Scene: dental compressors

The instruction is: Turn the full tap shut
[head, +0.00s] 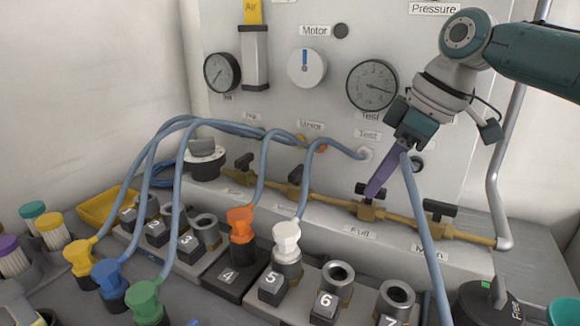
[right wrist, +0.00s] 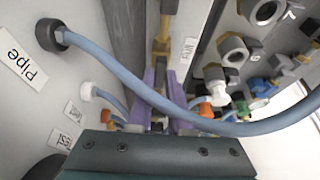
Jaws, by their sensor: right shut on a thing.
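The full tap (head: 368,212) is a brass valve with a black bar handle on the brass pipe, above a label that seems to read "Full". My right gripper (head: 374,190) reaches down to it from the upper right, its purple fingers at the black handle. In the right wrist view the purple fingers (right wrist: 163,92) stand on either side of the tap, shut on its handle. The fingers hide much of the handle, so its exact angle is hard to tell. My left gripper is not seen.
A blue hose (head: 425,235) hangs close beside my right gripper and crosses the wrist view (right wrist: 135,85). The main tap (head: 439,212) is just to the right on the pipe. Numbered sockets (head: 337,277) and hose plugs, orange (head: 241,222) and white (head: 286,238), stand in front.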

